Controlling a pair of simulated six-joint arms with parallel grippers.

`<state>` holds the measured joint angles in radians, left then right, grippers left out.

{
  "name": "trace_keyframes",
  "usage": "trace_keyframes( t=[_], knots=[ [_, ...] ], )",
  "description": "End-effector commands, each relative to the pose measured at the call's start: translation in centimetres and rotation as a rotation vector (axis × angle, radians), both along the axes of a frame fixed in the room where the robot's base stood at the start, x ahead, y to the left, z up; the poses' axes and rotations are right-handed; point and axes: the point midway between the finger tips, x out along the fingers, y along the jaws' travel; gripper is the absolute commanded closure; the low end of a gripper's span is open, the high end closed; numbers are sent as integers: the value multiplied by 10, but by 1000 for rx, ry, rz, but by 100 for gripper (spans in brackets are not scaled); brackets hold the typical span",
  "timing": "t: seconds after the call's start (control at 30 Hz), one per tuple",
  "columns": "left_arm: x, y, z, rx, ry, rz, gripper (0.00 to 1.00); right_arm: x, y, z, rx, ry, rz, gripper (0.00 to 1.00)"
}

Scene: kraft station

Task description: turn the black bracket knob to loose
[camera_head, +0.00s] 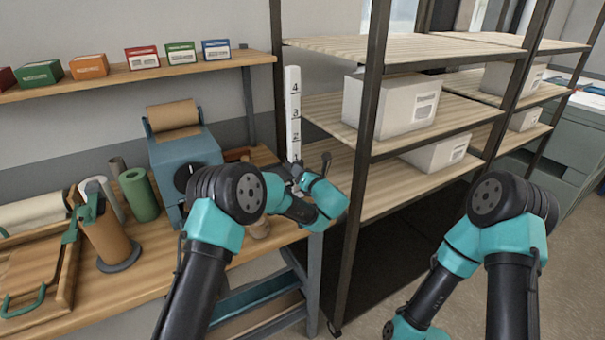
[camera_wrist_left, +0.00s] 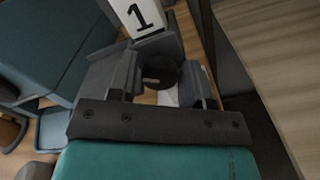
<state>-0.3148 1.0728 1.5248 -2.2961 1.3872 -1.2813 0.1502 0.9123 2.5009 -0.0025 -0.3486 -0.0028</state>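A white post (camera_head: 293,115) with black numbers stands upright at the table's back right corner; its lower part with the number 1 shows in the left wrist view (camera_wrist_left: 139,17). The black knob (camera_wrist_left: 160,74) is below that number. My left gripper (camera_head: 302,170) is at the foot of the post, and its hand partly hides the bracket in the head view. In the left wrist view its fingers (camera_wrist_left: 161,80) are apart, one on each side of the knob; I cannot tell whether they touch it. My right gripper is outside both views.
A blue machine (camera_head: 185,150) with a brown roll stands left of the post. A shelf rack (camera_head: 368,80) with white boxes rises close on the right. Green and brown rolls and a wooden tray (camera_head: 60,285) occupy the table's left side.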

Motion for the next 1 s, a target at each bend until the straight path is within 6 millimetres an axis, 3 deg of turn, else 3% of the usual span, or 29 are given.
trace_keyframes(
  t=[0.3,0.97,1.0],
  knots=[
    [0,0,0,0,0,0,85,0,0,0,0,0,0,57],
    [0,0,0,-106,-67,1,86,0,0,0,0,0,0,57],
    [0,0,0,-106,-67,1,59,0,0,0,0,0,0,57]
  ],
)
